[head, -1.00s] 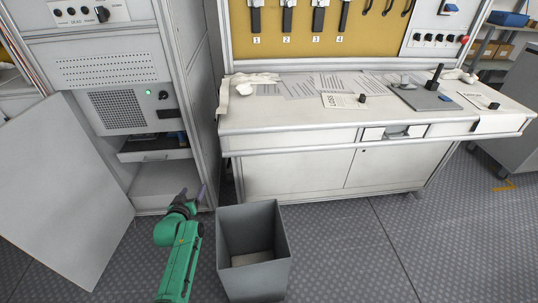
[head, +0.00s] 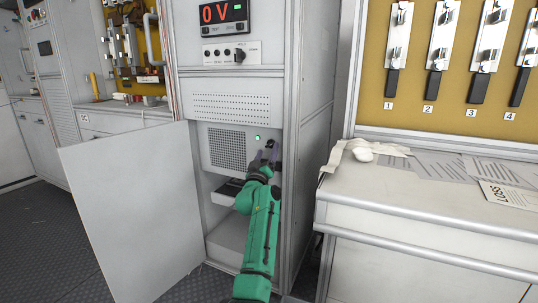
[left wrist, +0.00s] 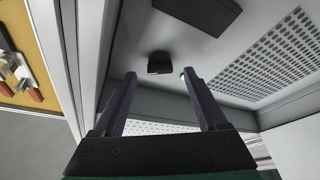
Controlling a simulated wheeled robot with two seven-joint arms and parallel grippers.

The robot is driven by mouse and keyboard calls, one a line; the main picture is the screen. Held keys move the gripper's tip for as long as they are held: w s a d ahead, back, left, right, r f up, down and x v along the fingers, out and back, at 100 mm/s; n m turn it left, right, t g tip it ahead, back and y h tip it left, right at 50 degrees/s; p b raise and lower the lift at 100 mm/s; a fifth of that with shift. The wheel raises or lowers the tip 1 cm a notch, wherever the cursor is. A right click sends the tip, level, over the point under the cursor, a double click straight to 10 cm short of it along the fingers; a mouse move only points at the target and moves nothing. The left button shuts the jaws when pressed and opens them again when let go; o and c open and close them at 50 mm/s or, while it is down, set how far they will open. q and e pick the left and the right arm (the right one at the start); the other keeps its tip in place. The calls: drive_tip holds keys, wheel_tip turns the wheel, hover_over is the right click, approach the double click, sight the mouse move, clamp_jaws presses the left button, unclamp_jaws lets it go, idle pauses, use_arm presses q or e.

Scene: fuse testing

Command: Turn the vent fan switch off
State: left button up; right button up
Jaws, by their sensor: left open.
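The vent fan switch (left wrist: 160,62), a small dark knob on the cabinet's grey panel, shows in the left wrist view just beyond my fingertips. My left gripper (head: 271,150) is in front of the panel, right of the lit green lamp (head: 257,138), and hides the switch in the head view. In the left wrist view, the left gripper (left wrist: 159,76) is open and empty, with its two purple-grey fingers on either side of the knob's line. I cannot tell whether they touch it. My right gripper is not in view.
A perforated vent grille (head: 227,149) is left of the lamp. A dark block (left wrist: 198,12) shows near the knob in the wrist view. A cabinet door (head: 130,210) stands open at the left. A workbench (head: 420,240) stands at the right. A display (head: 223,14) above reads 0 V.

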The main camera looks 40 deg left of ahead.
use_arm(q)
drive_tip(key=shift+x, duration=1.05)
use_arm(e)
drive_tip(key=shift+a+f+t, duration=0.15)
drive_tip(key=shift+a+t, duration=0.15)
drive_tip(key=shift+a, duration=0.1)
